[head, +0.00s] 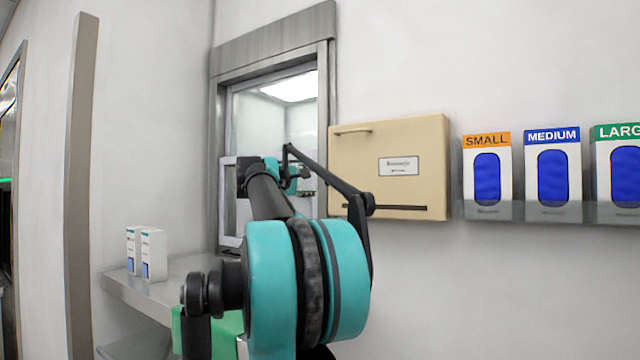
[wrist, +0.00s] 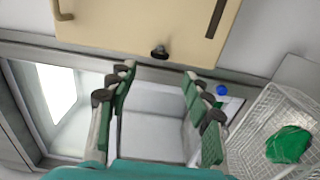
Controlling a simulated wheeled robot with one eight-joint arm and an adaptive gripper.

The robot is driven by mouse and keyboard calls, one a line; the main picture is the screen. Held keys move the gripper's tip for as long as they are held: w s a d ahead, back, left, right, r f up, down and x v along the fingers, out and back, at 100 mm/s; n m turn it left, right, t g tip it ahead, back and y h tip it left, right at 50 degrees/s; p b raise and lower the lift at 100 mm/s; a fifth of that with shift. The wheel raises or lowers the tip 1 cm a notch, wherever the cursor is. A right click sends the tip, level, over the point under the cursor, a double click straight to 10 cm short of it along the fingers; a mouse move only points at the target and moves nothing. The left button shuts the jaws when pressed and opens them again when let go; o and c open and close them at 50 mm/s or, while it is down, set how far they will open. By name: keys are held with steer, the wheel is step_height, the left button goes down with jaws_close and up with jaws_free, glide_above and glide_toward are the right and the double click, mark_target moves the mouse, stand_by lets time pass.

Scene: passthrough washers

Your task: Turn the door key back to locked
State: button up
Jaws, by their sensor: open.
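A small dark knob-like piece (wrist: 160,52), which looks like the key, sticks out at the edge of the beige cabinet (wrist: 135,25) in the wrist view. Its turn angle is too small to tell. My gripper (wrist: 161,74) is open and empty, its two fingers spread on either side of the line to the key. The key is just beyond the fingertips and apart from them. In the head view the same cabinet (head: 360,155) hangs right of my arm, and my gripper (head: 290,175) is near its left edge. The key is hidden there behind my arm.
A metal-framed pass-through window (head: 218,130) is left of the cabinet. Glove boxes (head: 487,210) hang to the right. Two white cartons (head: 153,255) stand on a steel shelf (head: 125,287). A wire basket (wrist: 262,115) holding a green item (wrist: 288,145) is right in the wrist view.

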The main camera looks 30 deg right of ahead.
steer(key=shift+v, duration=1.8)
